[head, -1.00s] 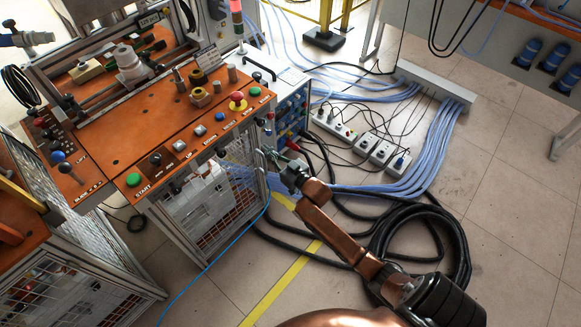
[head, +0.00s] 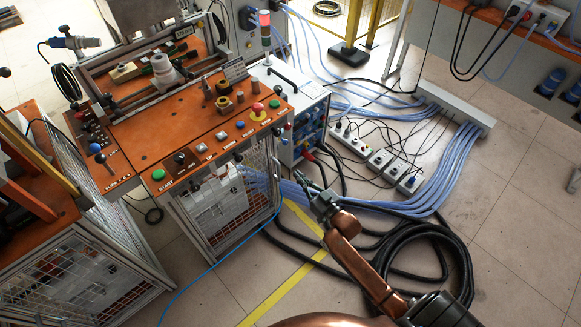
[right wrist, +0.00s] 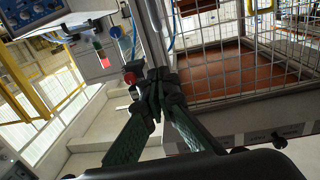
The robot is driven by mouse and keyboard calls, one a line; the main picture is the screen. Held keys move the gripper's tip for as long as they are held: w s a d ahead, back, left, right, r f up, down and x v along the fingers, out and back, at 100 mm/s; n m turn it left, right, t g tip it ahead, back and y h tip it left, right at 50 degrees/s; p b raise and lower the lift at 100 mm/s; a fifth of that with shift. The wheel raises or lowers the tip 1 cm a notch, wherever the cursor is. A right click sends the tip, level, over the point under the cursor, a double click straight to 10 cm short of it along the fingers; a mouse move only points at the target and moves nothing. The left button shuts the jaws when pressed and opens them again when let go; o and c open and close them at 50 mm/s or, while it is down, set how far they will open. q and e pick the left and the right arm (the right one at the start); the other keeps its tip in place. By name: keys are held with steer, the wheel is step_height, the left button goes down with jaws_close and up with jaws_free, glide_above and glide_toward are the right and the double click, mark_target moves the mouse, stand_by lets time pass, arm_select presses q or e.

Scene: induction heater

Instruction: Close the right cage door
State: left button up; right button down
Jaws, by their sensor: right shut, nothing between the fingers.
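The right cage door (head: 232,212) is a wire-mesh panel in a grey metal frame, below the front edge of the orange control table. It stands roughly in line with the cage front; I cannot tell whether it is fully shut. My right gripper (head: 299,178) is just right of the door's right post, apart from it in the head view. In the right wrist view, the gripper (right wrist: 157,80) has its dark green fingers together and empty, in front of a metal post. Wire mesh (right wrist: 225,50) shows to the right of it. My left gripper is out of view.
The orange control table (head: 140,140) carries buttons and a red emergency stop (head: 258,111). A second mesh cage (head: 85,270) stands at the lower left. Thick black hoses (head: 440,240), blue cables (head: 450,170) and power strips (head: 380,160) lie on the floor. Bare floor is at the right.

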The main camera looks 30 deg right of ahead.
step_height(320, 180, up, 4)
steer(key=a+f, duration=0.1)
steer(key=a, duration=0.1)
steer(key=b, duration=0.2)
glide_toward(266, 146)
steer(key=w+b, duration=0.2)
steer(key=w, duration=0.4)
steer(key=shift+a+f, duration=0.15)
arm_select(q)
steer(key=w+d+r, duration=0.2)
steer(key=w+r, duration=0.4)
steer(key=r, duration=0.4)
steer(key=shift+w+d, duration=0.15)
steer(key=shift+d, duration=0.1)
arm_select(e)
steer(key=shift+w, duration=0.45)
